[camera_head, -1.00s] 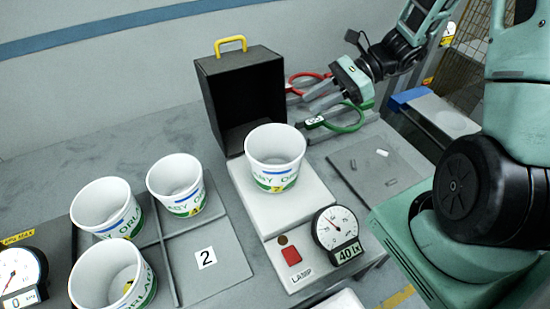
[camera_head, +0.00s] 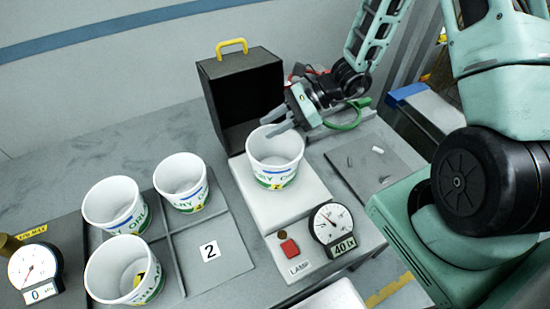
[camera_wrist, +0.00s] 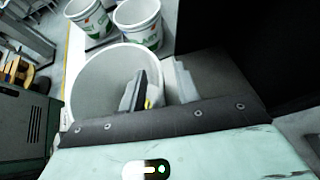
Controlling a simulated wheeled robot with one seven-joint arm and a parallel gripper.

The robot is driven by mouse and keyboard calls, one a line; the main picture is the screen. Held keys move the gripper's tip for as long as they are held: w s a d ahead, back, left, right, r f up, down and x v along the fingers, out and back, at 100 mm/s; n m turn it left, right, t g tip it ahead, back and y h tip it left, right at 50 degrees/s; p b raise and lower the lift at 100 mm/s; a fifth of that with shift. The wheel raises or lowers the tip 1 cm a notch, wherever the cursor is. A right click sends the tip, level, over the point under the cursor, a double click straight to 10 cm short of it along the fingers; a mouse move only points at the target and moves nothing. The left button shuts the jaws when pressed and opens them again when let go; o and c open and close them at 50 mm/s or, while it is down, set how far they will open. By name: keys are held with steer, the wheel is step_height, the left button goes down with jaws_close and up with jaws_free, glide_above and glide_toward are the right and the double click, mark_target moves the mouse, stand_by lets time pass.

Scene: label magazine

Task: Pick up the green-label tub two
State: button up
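A white tub with a green and blue label and a small yellow mark (camera_head: 272,172) stands upright on the pale lamp platform (camera_head: 308,205). Its number is too small to read surely. It also fills much of the wrist view (camera_wrist: 95,82). My gripper (camera_head: 277,122) is open and empty at the tub's far right rim. In the wrist view, one finger of my gripper (camera_wrist: 158,85) appears over the tub's mouth and the other just outside the rim; contact cannot be told. Three similar tubs stand at left: back (camera_head: 183,190), middle (camera_head: 118,208) and front (camera_head: 120,275).
A black open box (camera_head: 240,90) with a yellow handle stands behind the tub. A green-handled tool (camera_head: 350,118) lies behind my gripper. A dial reading 40 (camera_head: 335,225) and a red button (camera_head: 289,248) sit at the platform's front. The compartment marked 2 (camera_head: 222,265) is empty.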

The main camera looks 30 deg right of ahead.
jaws_close()
stand_by(0.3)
